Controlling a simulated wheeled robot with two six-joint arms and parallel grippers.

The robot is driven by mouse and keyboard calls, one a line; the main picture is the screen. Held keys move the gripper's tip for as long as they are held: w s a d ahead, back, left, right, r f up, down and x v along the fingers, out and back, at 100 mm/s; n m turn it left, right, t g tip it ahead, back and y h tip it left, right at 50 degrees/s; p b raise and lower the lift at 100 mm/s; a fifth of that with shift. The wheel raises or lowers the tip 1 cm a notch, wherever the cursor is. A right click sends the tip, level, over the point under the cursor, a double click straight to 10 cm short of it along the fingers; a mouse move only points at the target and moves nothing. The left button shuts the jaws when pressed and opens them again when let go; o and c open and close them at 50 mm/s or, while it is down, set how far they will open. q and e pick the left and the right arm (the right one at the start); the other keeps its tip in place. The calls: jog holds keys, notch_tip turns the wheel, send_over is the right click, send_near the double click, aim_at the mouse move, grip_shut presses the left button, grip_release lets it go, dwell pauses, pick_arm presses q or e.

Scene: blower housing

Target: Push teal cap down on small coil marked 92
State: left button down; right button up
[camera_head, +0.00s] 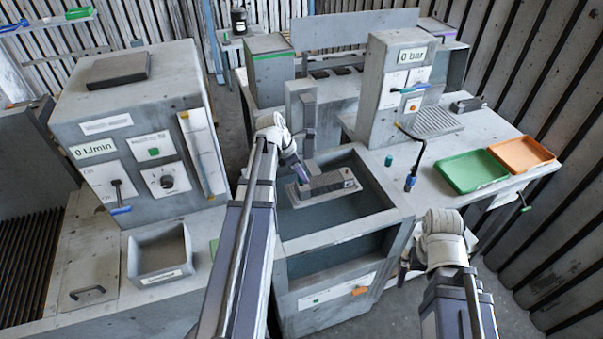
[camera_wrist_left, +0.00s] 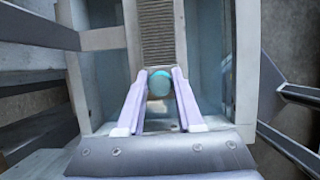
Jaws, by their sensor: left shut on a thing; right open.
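My left gripper (camera_head: 301,174) reaches into the opening of the grey central tank. In the left wrist view, its pale lilac fingers (camera_wrist_left: 159,88) are shut on a small round teal cap (camera_wrist_left: 159,84). Beyond and below the cap is a grey ribbed block (camera_wrist_left: 156,32). This block also shows in the head view (camera_head: 328,186), with a small label at its right end. I cannot read a 92 or pick out the small coil. Whether the cap touches anything below is hidden. My right gripper (camera_head: 404,268) is low at the tank's right side, mostly hidden by its wrist.
The tank's grey rim (camera_head: 345,228) surrounds the left gripper's space. To the right, the bench holds a small teal-green cylinder (camera_head: 388,160), a blue-based lever (camera_head: 410,183), a green tray (camera_head: 471,171) and an orange tray (camera_head: 521,153). A grey flow box (camera_head: 140,130) stands left.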

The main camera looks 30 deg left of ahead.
pick_arm(q)
jog(key=shift+f, duration=0.15)
jog(key=shift+f+b, duration=0.4)
jog(key=shift+b, duration=0.15)
jog(key=shift+f+b, duration=0.35)
jog(key=shift+f, duration=0.05)
dwell(0.6)
jog(key=shift+c, duration=2.3)
grip_release()
jog(key=shift+r, duration=0.1)
jog(key=p+v, duration=0.7)
jog(key=shift+r, duration=0.3)
